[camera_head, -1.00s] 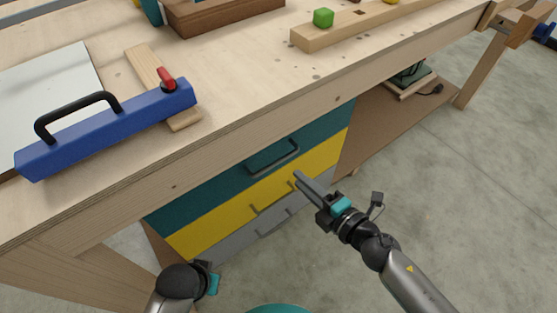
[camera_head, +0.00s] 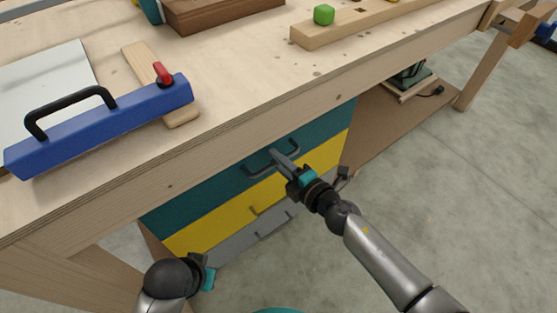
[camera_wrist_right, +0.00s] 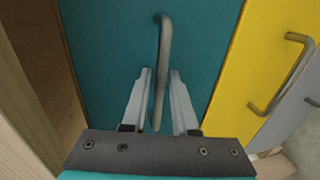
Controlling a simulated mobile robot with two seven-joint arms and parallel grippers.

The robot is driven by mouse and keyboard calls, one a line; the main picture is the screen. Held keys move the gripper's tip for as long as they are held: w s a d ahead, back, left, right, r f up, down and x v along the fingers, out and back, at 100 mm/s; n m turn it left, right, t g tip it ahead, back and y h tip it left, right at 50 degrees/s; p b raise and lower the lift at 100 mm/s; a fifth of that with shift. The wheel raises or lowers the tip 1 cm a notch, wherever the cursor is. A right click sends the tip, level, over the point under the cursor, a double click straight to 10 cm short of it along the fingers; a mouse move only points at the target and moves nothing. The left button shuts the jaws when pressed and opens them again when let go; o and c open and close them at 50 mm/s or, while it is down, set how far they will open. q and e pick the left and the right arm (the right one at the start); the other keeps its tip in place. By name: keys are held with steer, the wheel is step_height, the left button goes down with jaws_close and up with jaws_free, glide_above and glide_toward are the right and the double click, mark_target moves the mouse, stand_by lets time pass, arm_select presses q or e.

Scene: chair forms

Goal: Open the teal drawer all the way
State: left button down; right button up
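The teal drawer (camera_head: 205,190) is the top one in the cabinet under the workbench, and its front looks flush with the yellow drawer below. Its grey bar handle (camera_head: 258,165) is partly covered by my right gripper in the head view. My right gripper (camera_head: 277,155) points at the handle. In the right wrist view the two fingers (camera_wrist_right: 160,85) are apart, and the handle (camera_wrist_right: 163,60) runs between them with a visible gap on the right side. My left gripper (camera_head: 207,272) is low at the left, away from the drawers, and its fingers are not clearly seen.
Below are a yellow drawer (camera_head: 220,222) and a grey drawer (camera_head: 235,240) with similar handles. The bench top (camera_head: 225,85) overhangs the drawers. The floor in front is clear.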

steer(key=shift+c, duration=0.4)
jaws_close()
stand_by(0.9)
